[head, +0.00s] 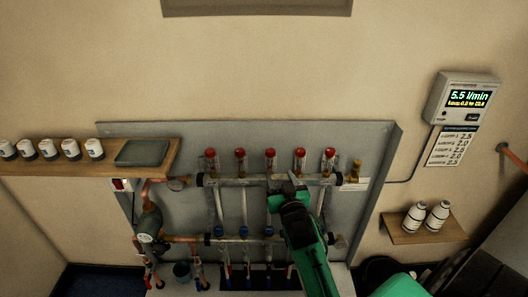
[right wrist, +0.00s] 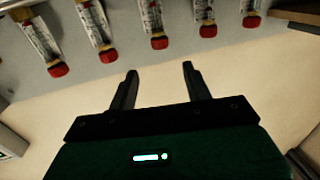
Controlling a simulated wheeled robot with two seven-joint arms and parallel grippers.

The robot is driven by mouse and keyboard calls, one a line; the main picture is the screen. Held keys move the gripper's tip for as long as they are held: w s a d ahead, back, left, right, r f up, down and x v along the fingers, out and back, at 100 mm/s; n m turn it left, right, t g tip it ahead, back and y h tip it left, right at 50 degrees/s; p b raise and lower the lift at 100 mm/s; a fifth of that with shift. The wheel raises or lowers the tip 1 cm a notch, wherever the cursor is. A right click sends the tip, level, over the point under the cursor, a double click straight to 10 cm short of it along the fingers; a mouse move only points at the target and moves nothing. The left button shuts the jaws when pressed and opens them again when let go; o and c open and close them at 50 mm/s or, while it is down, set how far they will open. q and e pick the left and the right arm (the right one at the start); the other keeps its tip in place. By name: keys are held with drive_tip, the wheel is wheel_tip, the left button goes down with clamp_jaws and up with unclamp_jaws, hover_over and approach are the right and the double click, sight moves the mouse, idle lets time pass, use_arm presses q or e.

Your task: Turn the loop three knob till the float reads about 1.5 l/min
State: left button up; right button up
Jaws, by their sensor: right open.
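Several float gauges with red knobs stand in a row on the manifold's upper bar (head: 255,180). The middle one, third from either end, is the loop three knob (head: 270,153); in the right wrist view the middle red knob (right wrist: 159,43) lies just beyond the gap between my fingertips. Its float level is too small to read. My right gripper (head: 283,184) is open and empty, in front of the upper bar; its fingers (right wrist: 160,68) are apart and not touching the knob. My left gripper is not in view.
A wall meter (head: 463,97) at right shows 5.5 l/min, with a loop list (head: 452,146) below. A shelf (head: 180,158) with white pots and a grey tray is at left; a small shelf (head: 405,238) with two white bottles is at right. Blue-capped valves (head: 244,231) line the lower bar.

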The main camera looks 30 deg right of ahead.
sight(272, 155)
drive_tip(key=p+x, duration=0.3)
drive_tip(key=x, duration=1)
drive_tip(key=shift+w+f, duration=0.1)
drive_tip(key=shift+w, duration=0.15)
drive_tip(key=c, duration=0.9)
drive_tip(key=shift+n+y+p, duration=0.4)
drive_tip(key=shift+y+p, duration=0.2)
drive_tip(key=shift+c, duration=0.2)
drive_tip(key=o, duration=0.9)
drive_tip(key=shift+o, duration=0.2)
drive_tip(key=shift+s, duration=0.15)
